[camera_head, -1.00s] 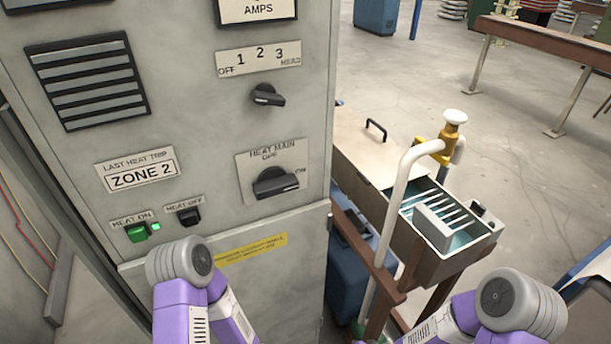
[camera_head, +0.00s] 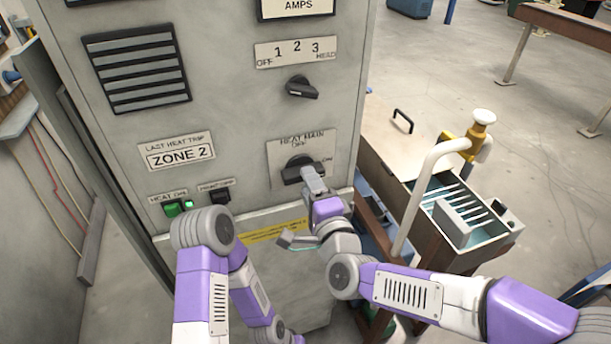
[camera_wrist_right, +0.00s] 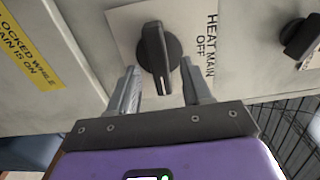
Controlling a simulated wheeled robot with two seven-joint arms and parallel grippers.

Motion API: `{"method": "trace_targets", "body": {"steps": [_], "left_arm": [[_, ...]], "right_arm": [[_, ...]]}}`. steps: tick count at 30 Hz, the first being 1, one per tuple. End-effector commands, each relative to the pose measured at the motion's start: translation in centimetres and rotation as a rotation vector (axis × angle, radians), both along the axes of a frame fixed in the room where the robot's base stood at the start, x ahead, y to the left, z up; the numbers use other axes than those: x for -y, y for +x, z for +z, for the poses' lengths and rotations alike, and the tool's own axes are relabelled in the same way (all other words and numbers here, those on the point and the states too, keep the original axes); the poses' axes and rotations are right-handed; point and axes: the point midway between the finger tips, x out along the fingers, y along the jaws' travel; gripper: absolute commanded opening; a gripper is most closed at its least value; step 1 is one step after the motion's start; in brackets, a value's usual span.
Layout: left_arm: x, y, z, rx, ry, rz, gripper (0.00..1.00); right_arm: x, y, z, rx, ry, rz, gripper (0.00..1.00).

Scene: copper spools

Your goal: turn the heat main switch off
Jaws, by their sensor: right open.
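The heat main switch (camera_head: 302,170) is a black rotary knob on a beige plate on the grey cabinet. Its handle points right, towards ON; OFF is printed above it. In the right wrist view the knob (camera_wrist_right: 158,55) has its white mark at the bottom, away from the OFF lettering. My right gripper (camera_head: 301,208) is open just below and in front of the knob. In the right wrist view its fingers (camera_wrist_right: 159,72) lie on either side of the knob, with gaps visible; contact is not seen. My left arm shows low in the head view, but its gripper does not.
A smaller selector knob (camera_head: 302,87) sits above. A green HEAT ON button (camera_head: 173,208) with a lit lamp and a black HEAT OFF button (camera_head: 220,194) are at lower left. A yellow label (camera_head: 262,234) is below. A metal tank (camera_head: 480,238) with a white pipe stands right.

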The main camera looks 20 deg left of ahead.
Motion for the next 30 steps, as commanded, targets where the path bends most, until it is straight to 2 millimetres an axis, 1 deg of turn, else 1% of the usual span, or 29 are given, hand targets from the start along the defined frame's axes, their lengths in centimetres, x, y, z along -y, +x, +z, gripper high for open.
{"method": "trace_targets", "body": {"steps": [3, 6, 10, 17, 27, 30], "left_arm": [[0.0, 0.0, 0.2, 0.0, 0.0, 0.0, 0.43], [0.0, 0.0, 0.3, 0.0, 0.0, 0.0, 0.43], [0.0, 0.0, 0.3, 0.0, 0.0, 0.0, 0.43], [0.0, 0.0, 0.3, 0.0, 0.0, 0.0, 0.43], [0.0, 0.0, 0.3, 0.0, 0.0, 0.0, 0.43], [0.0, 0.0, 0.3, 0.0, 0.0, 0.0, 0.43]], "right_arm": [[-0.9, 1.4, 0.0, -0.002, 0.0, 0.0, 0.49], [-1.5, 2.1, 0.0, -0.002, -0.001, 0.001, 0.49], [-1.7, 2.5, 0.0, -0.001, -0.003, 0.001, 0.49], [-1.8, 2.6, -0.1, -0.001, -0.003, 0.0, 0.49], [-1.7, 2.6, -0.1, -0.001, -0.003, 0.0, 0.0], [-1.7, 2.6, -0.1, 0.001, -0.004, 0.0, 0.0]]}}
